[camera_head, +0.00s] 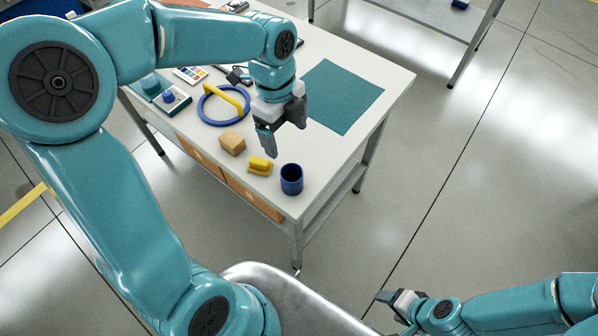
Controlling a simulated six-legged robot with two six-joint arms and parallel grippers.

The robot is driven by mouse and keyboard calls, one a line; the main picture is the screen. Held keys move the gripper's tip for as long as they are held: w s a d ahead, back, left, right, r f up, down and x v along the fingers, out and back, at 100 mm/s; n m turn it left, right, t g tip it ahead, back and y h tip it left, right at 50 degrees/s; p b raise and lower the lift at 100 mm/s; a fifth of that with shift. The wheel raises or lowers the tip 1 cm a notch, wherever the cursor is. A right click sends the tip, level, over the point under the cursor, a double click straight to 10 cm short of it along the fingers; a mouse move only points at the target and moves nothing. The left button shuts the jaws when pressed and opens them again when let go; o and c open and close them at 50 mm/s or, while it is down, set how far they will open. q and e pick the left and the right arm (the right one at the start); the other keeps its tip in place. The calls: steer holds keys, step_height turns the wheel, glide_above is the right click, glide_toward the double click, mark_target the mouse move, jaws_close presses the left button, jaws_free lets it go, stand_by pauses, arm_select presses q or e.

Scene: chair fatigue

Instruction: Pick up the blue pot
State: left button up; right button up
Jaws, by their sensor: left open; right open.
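The blue pot (291,181) is a small dark blue cylinder, open at the top. It stands upright near the front corner of the white table (345,150). My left gripper (270,145) is open and empty above the table, up and to the left of the pot in the picture, and apart from it. My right gripper (384,299) is low at the bottom right, away from the table, open and with nothing seen in it.
A yellow piece (260,165) lies just left of the pot, with a wooden block (232,143) beyond it. A blue ring (204,113) with a yellow bar lies farther back. A green mat (342,95) lies at the right. The table edge is close to the pot.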

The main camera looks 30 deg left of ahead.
arm_select(q)
glide_above(292, 179)
steer(key=s, duration=0.1)
steer(key=f, duration=1)
steer(key=shift+d+f, duration=0.2)
steer(key=shift+d, duration=0.05)
steer(key=shift+s+f, duration=0.4)
steer(key=shift+f, duration=0.1)
steer(key=f, duration=0.2)
steer(key=d+f, duration=0.1)
steer(key=f, duration=0.1)
steer(key=shift+w, duration=0.2)
steer(key=shift+f, duration=0.3)
steer(key=shift+s+a, duration=0.1)
steer(key=shift+s, duration=0.1)
steer(key=shift+w, duration=0.15)
steer(key=c, duration=1.1)
steer(key=shift+o, duration=0.2)
